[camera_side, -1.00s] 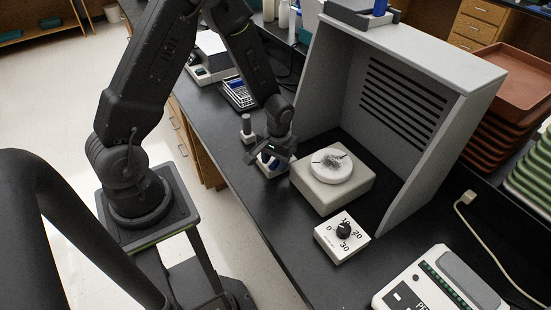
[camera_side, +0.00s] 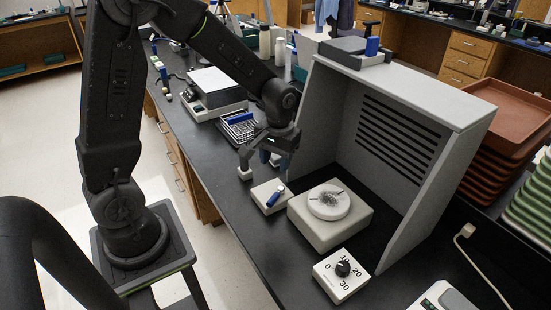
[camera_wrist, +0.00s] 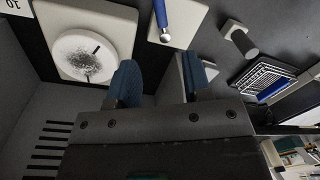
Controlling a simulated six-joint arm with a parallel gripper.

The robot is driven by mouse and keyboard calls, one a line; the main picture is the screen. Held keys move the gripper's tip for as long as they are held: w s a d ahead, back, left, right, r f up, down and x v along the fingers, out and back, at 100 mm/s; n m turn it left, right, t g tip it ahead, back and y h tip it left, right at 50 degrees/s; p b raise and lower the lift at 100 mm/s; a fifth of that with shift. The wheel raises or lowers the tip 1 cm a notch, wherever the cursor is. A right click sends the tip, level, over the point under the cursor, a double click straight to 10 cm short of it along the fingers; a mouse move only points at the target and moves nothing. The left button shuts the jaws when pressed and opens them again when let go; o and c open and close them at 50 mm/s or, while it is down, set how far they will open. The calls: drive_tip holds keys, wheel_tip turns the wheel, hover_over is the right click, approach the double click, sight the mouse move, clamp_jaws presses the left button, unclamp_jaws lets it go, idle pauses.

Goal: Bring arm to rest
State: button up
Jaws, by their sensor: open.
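My gripper (camera_side: 266,158) is open and empty above the bench, over the back end of a small white block. In the wrist view its two blue-padded fingers (camera_wrist: 160,80) stand apart with nothing between them. A round white dish (camera_side: 316,210) with dark grains and a thin dark piece sits on a larger pale block (camera_side: 310,233). My arm is bent, its forearm sloping down to the gripper.
A grey hood (camera_side: 430,85) with slots stands around the back of the dish. A dial box (camera_side: 326,283) is in front. A wire rack (camera_side: 238,128), a small post on a base (camera_side: 244,172) and a balance (camera_side: 215,97) stand behind the gripper.

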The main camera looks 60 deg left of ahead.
drive_tip(key=s+d+r+m+t, duration=0.2)
drive_tip(key=s+d+r+t, duration=0.1)
drive_tip(key=s+r, duration=0.4)
drive_tip(key=s+d+r+m+t, duration=0.3)
drive_tip(key=s+d+r, duration=0.1)
drive_tip(key=s+r, duration=0.3)
drive_tip(key=shift+s+r+m+h, duration=0.3)
drive_tip(key=shift+s+r+h, duration=0.1)
drive_tip(key=shift+r, duration=0.45)
